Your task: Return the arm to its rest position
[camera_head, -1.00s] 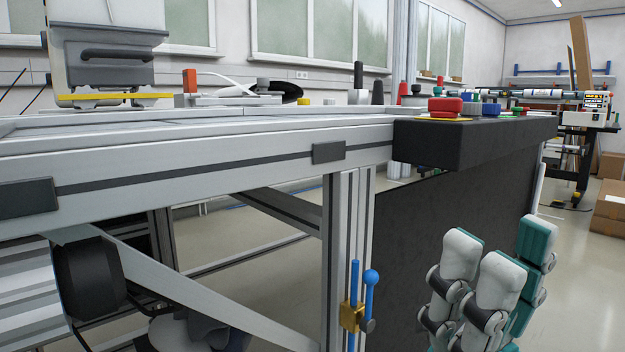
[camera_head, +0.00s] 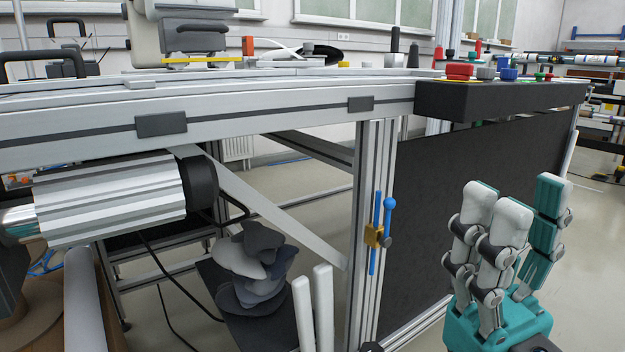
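My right gripper (camera_head: 516,210) shows at the lower right of the head view. It has white and teal jointed fingers on a teal palm, pointing up. The fingers stand apart with nothing between them, so it looks open and empty. It is in front of the dark panel under the workbench, and I see no contact with the bench. My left gripper is not in view.
An aluminium-frame workbench (camera_head: 260,126) crosses the view, with a black button box (camera_head: 500,101) at its right end. A blue lever with a brass clamp (camera_head: 375,236) sits on its leg. A metal roller (camera_head: 110,199) and a grey heap (camera_head: 255,265) are below. Floor shows at the right.

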